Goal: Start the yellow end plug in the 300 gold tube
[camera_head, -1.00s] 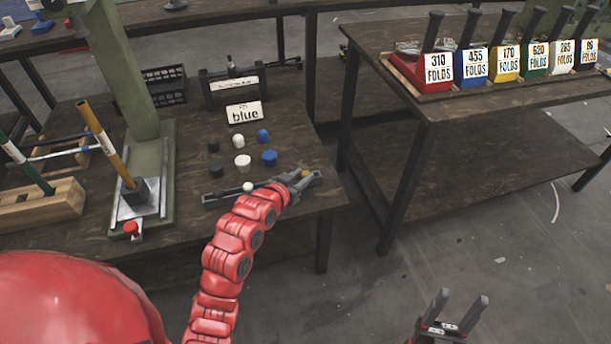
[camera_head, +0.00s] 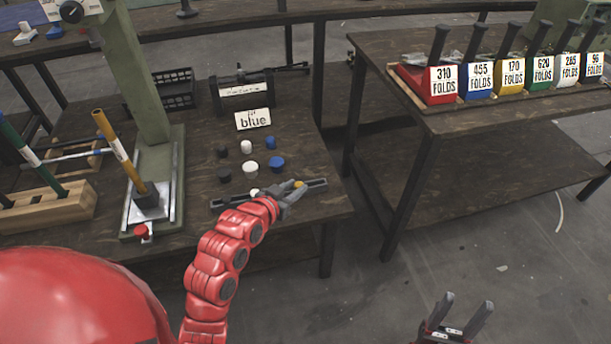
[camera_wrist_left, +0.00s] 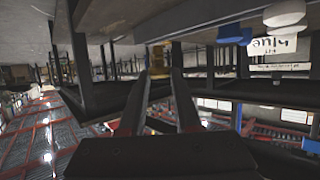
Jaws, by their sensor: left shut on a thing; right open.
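The gold tube (camera_head: 117,146) stands in a dark block on the green press at the left of the table. It has a white label whose print I cannot read. My left gripper (camera_head: 298,186) is over the table's front right part, well to the right of the tube. It is shut on the yellow end plug (camera_head: 299,183). The plug also shows between the fingertips in the left wrist view (camera_wrist_left: 158,58). My right gripper (camera_head: 459,312) is open and empty over the floor at the lower right.
Several black, white and blue plugs (camera_head: 250,167) stand on the table behind my left gripper, by a "blue" card (camera_head: 253,119). The green press column (camera_head: 135,75) rises behind the tube. A wooden rack (camera_head: 50,208) with a green tube is at the left. Labelled bins (camera_head: 441,84) stand on another table.

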